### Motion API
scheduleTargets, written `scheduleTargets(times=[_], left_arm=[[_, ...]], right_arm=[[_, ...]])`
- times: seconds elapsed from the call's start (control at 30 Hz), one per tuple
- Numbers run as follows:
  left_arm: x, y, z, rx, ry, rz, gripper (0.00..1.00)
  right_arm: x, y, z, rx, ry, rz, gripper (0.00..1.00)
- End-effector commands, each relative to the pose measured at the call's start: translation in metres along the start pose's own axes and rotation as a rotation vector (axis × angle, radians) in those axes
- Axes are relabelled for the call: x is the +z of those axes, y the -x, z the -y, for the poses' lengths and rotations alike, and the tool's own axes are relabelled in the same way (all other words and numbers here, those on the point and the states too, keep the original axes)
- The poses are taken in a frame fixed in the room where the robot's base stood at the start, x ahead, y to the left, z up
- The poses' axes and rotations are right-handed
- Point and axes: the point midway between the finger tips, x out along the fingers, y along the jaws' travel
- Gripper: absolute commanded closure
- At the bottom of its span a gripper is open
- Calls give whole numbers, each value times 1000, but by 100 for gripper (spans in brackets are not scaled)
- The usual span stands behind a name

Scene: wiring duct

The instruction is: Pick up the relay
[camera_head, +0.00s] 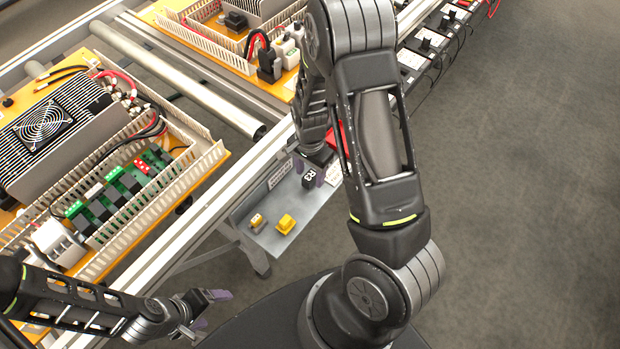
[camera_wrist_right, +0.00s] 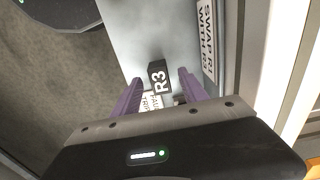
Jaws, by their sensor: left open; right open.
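The relay (camera_head: 309,179) is a small black block marked R3 on the grey side shelf (camera_head: 300,238). In the right wrist view the relay (camera_wrist_right: 158,78) stands between the spread purple fingers of my right gripper (camera_wrist_right: 160,76), with space to each side. The right gripper (camera_head: 310,173) is open and empty, and its arm covers part of the shelf in the head view. How far the fingertips are above the shelf is hard to tell. My left gripper (camera_head: 208,310) is open and empty at the lower left, well away from the relay.
Two yellow parts (camera_head: 286,224) sit nearer on the shelf. The panel with wiring ducts (camera_head: 120,195) fills the left. Grey floor lies right.

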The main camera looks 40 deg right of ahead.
Motion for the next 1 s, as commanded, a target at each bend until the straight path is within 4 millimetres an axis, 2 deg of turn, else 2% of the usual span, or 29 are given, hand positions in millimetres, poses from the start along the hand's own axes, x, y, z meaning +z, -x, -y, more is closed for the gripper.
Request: scheduleTargets(times=[0.57,1.0], left_arm=[[0,0,0,0,0,0,22],[0,0,0,0,0,0,22]], right_arm=[[0,0,0,-1,0,0,49],[0,0,0,0,0,0,84]])
